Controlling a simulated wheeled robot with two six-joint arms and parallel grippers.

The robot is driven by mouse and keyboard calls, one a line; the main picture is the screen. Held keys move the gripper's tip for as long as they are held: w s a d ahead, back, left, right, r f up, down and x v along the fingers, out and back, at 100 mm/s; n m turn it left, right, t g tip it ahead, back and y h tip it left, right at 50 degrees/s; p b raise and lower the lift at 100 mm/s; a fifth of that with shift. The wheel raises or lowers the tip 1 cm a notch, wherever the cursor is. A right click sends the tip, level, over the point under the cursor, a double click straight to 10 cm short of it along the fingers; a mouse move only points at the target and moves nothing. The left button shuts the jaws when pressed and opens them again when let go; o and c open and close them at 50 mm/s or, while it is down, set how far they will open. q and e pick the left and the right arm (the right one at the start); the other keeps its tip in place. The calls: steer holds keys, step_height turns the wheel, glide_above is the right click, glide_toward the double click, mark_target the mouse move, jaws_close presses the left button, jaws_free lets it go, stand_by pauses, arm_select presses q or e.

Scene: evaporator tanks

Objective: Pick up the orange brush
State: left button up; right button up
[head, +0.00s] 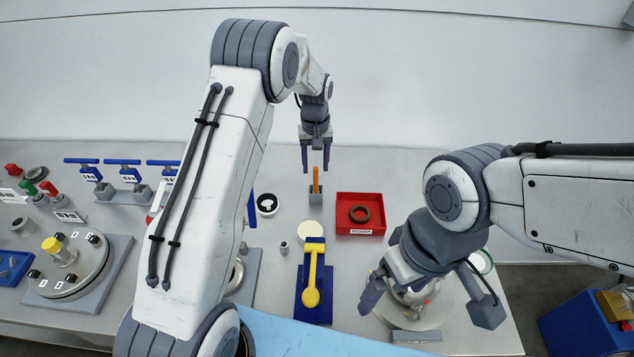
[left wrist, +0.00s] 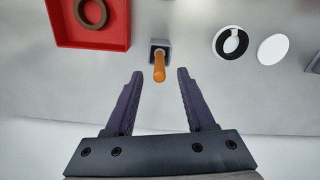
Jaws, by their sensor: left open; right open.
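The orange brush (head: 316,180) stands upright in a small grey holder (head: 316,197) towards the back of the table, left of the red tray. In the left wrist view the brush (left wrist: 159,67) points towards the camera, with its grey holder (left wrist: 160,47) behind it. My left gripper (head: 317,170) is open above the brush. In the left wrist view its two fingers (left wrist: 159,72) lie either side of the brush's end, with a gap on both sides. My right gripper (head: 428,302) is open at the front right, over a round metal piece, away from the brush.
A red scrap tray (head: 343,227) holding a brown ring (head: 359,214) stands right of the holder. A yellow lever (head: 312,290) on a blue base lies in front. A black ring with a white piece (head: 267,204) lies to the left. Valves with blue handles (head: 123,162) stand further left.

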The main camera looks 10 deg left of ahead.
arm_select(q)
steer(key=p, duration=0.3)
glide_above(316, 191)
steer(key=f, duration=0.4)
steer(key=shift+w+a+f, duration=0.1)
steer(key=shift+w+f, duration=0.25)
steer(key=shift+f, duration=0.4)
jaws_close()
